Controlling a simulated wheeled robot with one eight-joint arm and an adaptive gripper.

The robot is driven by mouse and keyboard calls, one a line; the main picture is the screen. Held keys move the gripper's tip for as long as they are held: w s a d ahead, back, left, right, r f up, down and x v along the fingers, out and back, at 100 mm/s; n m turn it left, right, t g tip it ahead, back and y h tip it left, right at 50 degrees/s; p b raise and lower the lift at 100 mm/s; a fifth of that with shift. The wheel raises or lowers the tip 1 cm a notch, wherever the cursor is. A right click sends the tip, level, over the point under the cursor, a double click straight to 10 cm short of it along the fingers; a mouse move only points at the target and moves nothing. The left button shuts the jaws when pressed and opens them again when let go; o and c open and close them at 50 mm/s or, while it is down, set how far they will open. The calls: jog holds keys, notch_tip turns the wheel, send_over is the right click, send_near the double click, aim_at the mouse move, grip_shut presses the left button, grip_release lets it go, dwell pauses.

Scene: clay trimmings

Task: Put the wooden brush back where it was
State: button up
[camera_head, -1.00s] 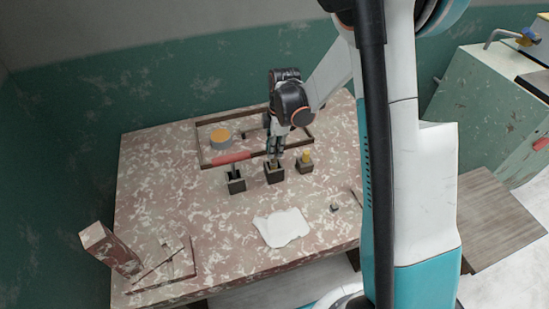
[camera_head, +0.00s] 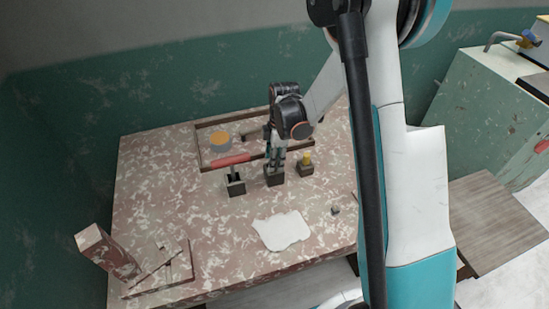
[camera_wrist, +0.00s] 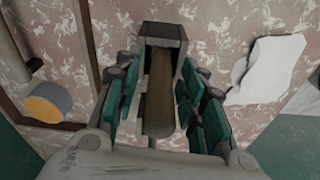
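The wooden brush (camera_wrist: 158,100) shows as a brown handle in the wrist view. Its far end stands in a dark square holder (camera_wrist: 163,32). In the head view this is the middle holder (camera_head: 275,180) of three, and the brush is mostly hidden behind my gripper. My gripper (camera_head: 275,168) points down over that holder. In the wrist view the teal finger pads of my gripper (camera_wrist: 160,85) lie on both sides of the handle, with small gaps visible between pads and wood. The fingertips are close to the holder's sides.
The right holder (camera_head: 306,171) has a yellow-topped item. A white sheet (camera_head: 282,230) lies in front; bricks (camera_head: 105,252) stand front left.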

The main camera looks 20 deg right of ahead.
notch_tip(320, 180, up, 12)
jog(key=d+p, duration=0.1)
jog(key=p, duration=0.3)
jog(key=s+r+m+t, duration=0.3)
jog(key=s+r+m, duration=0.5)
jog(key=r, duration=0.5)
jog(key=s+a+r+m+t+h, duration=0.1)
jog(key=s+r+m+t, duration=0.3)
jog(key=s+m, duration=0.4)
jog(key=s, duration=0.7)
jog(key=shift+r, duration=0.15)
